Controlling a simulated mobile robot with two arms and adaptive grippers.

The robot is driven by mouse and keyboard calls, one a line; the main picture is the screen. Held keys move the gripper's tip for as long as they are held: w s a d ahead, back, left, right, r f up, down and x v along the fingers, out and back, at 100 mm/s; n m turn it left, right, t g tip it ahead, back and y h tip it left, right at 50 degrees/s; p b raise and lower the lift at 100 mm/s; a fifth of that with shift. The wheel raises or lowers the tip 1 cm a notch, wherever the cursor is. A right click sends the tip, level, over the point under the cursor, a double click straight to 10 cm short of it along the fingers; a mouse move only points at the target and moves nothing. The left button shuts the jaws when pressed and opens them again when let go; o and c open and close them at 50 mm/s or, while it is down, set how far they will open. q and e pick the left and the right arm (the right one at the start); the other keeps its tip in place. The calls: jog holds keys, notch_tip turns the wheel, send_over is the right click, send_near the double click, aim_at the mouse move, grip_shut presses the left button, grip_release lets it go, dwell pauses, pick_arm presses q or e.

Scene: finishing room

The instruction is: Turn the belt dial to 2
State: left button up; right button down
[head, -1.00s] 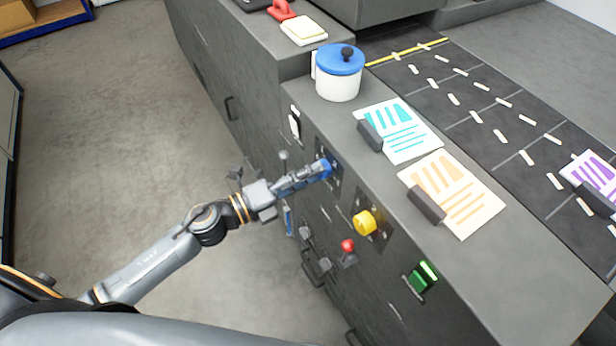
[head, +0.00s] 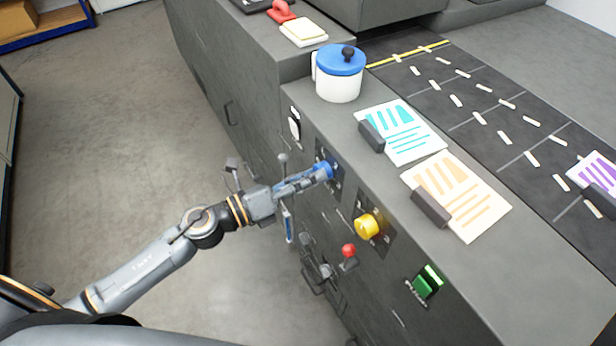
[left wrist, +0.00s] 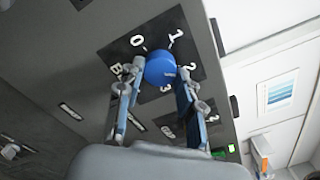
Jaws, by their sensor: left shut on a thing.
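The blue belt dial (head: 328,169) is on a dark plate on the front of the grey machine. In the left wrist view the dial (left wrist: 160,68) has the numbers 0, 1, 2 and 3 around it. Its pointer is too small to read surely. My left gripper (head: 321,174) is at the dial in the head view. In the left wrist view my left gripper (left wrist: 159,76) has one finger on each side of the dial and is shut on it. The fingers hide part of the plate. My right gripper is not in view.
A yellow dial (head: 368,226), a red-knobbed lever (head: 348,251) and a green switch (head: 426,284) are on the same front, to the right. A blue-lidded white pot (head: 340,75) and printed sheets (head: 403,133) are on top. Floor (head: 120,150) at left is clear.

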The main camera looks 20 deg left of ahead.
pick_arm(q)
jog(key=shift+f, duration=0.1)
jog(key=o, duration=1.2)
jog(key=shift+c, duration=0.2)
jog(key=v, duration=1.2)
jog(key=shift+a, duration=0.1)
